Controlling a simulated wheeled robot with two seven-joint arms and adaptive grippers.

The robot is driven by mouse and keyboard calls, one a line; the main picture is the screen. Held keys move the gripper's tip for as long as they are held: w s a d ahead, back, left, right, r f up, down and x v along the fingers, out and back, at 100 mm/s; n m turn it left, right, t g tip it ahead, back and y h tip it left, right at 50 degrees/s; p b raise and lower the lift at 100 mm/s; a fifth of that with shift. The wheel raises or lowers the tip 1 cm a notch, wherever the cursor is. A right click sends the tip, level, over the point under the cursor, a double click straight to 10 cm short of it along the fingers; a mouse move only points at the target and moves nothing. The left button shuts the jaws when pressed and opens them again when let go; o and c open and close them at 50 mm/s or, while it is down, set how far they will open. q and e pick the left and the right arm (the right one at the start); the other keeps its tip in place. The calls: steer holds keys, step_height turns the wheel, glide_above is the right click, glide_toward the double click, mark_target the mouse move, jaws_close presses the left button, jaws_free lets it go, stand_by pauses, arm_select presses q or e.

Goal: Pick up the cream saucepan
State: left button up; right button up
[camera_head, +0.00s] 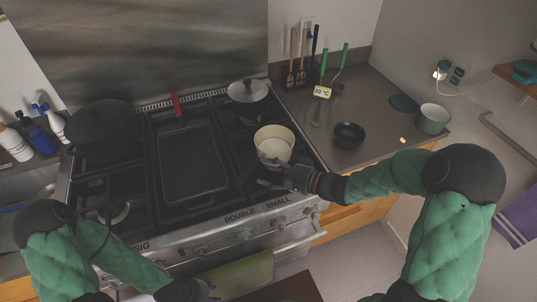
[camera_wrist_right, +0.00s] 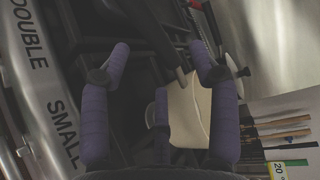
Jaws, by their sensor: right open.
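The cream saucepan (camera_head: 274,148) stands upright on the right front part of the stove. My right gripper (camera_head: 264,173) is open at its near side, low beside the wall. In the right wrist view the saucepan (camera_wrist_right: 190,118) shows between the two purple fingers of my right gripper (camera_wrist_right: 160,52), nearer the right finger. I cannot tell whether a finger touches it. The saucepan's handle is not clear in the head view. My left gripper (camera_head: 190,291) is at the bottom edge, partly cut off, and its fingers are not clear.
A black roasting pan (camera_head: 190,165) fills the middle of the stove, with a large dark pot (camera_head: 104,132) to its left. A lidded pan (camera_head: 248,91) stands behind the saucepan. A black bowl (camera_head: 348,135) and a grey-white pot (camera_head: 433,119) are on the right counter.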

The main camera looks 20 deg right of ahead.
mark_target(256, 166)
steer(key=shift+d+b+x, duration=0.2)
steer(key=shift+b+x, duration=0.25)
steer(key=shift+x, duration=2.2)
steer(key=shift+w+f, duration=0.15)
steer(key=shift+w, duration=0.05)
jaws_close()
